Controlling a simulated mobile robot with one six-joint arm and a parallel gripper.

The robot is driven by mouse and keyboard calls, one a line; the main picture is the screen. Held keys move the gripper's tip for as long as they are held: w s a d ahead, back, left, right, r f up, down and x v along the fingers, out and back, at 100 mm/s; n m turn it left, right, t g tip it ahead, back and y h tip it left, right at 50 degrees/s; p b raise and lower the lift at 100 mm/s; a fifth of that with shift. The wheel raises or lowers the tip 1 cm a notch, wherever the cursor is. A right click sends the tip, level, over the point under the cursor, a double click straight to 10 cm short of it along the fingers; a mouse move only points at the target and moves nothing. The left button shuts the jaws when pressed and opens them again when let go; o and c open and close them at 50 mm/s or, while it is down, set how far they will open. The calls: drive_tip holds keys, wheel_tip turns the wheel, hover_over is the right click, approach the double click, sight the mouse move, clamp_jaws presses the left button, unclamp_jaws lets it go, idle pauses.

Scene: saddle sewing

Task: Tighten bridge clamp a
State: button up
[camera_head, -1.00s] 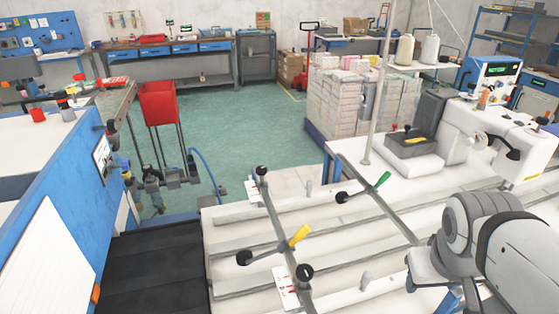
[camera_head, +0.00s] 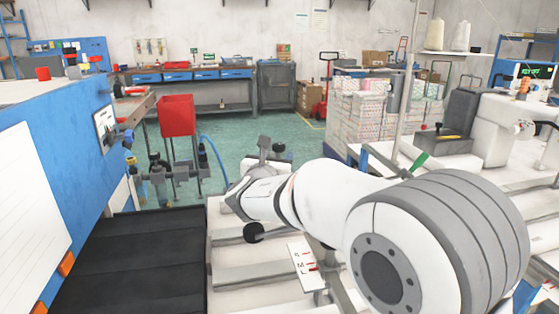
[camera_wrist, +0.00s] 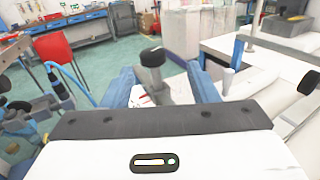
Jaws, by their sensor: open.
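In the wrist view, a round black knob (camera_wrist: 151,57) tops a grey clamp post standing between the two blue fingers of my gripper (camera_wrist: 163,80). The fingers are open, with gaps beside the post. In the head view, my arm crosses the white table and its end reaches the far end of the left clamp bar. A black knob (camera_head: 279,147) shows there. Another black knob (camera_head: 254,233) is nearer, below my arm. The yellow handle is hidden. I cannot read which clamp is a.
A white label card (camera_head: 306,267) lies by the near end of the left bar. A second bar with a green handle (camera_head: 420,161) is to the right, partly behind my arm. A sewing machine (camera_head: 510,115) stands on the right. A red bin (camera_head: 176,115) is at the left.

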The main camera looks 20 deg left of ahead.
sight(278, 145)
drive_tip(key=shift+w+a+n+y, duration=0.1)
drive_tip(key=shift+a+n+y, duration=0.2)
drive_tip(key=shift+a, duration=0.2)
drive_tip(key=w, duration=0.7)
drive_tip(key=shift+w+a+p, duration=0.25)
drive_tip(key=shift+a+p, duration=0.05)
drive_tip(key=shift+a, duration=0.1)
drive_tip(key=shift+c, duration=0.5)
drive_tip(key=c, duration=0.8)
drive_tip(key=shift+s+a, duration=0.1)
drive_tip(key=shift+a, duration=0.2)
drive_tip(key=shift+c, duration=0.2)
drive_tip(key=shift+d, duration=0.2)
drive_tip(key=shift+r+p, duration=0.1)
drive_tip(key=shift+p, duration=0.3)
